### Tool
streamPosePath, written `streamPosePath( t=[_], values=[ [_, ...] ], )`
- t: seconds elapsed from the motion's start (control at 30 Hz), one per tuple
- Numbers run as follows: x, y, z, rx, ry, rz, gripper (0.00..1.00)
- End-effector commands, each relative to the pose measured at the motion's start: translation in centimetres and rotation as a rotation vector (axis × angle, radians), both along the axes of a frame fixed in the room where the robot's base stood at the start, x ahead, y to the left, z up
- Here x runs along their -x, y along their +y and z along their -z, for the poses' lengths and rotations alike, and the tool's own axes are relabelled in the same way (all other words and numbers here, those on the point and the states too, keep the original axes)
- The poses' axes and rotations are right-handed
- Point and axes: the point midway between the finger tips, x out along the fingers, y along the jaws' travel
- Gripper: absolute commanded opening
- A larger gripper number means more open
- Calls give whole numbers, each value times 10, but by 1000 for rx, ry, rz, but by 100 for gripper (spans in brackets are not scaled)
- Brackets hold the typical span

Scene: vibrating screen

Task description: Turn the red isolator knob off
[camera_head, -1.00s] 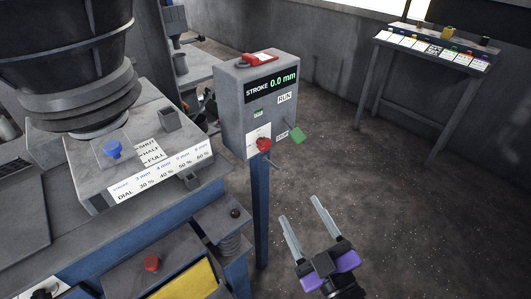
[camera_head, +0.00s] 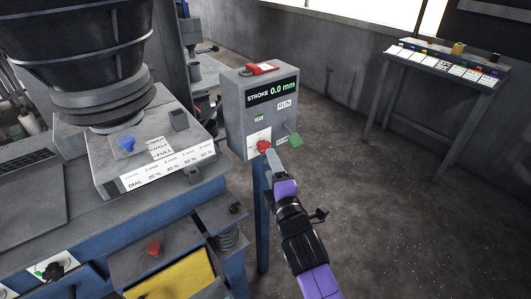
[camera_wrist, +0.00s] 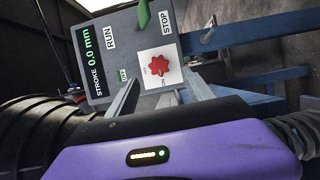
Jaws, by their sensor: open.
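The red isolator knob (camera_head: 264,147) sits on a white plate low on the front of the grey control box (camera_head: 232,115). In the wrist view the red knob (camera_wrist: 158,66) is a lobed star shape on its white plate, with small ON and OFF lettering that is hard to read. My gripper (camera_head: 272,158) is in front of the box, its fingers pointing at the knob. In the wrist view my gripper's fingers (camera_wrist: 160,98) are spread, one on each side below the knob, with nothing between them. I cannot tell whether they touch the plate.
A green lever (camera_head: 296,140) juts from the box right of the knob. A red switch (camera_head: 262,68) lies on top, and the display reads 0.0 mm. The vibrating machine with a blue knob (camera_head: 127,143) stands left. A side table (camera_head: 447,62) is back right. Floor at right is clear.

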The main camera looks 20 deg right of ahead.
Motion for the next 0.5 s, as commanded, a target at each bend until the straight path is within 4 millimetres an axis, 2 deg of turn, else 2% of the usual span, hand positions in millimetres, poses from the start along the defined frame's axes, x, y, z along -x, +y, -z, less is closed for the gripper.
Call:
streamPosePath(
  t=[0.3, 0.5],
  values=[
    [-49, -4, -2, -4, -1, 1, 61],
    [-63, -5, -2, -4, -3, 0, 61]
  ],
)
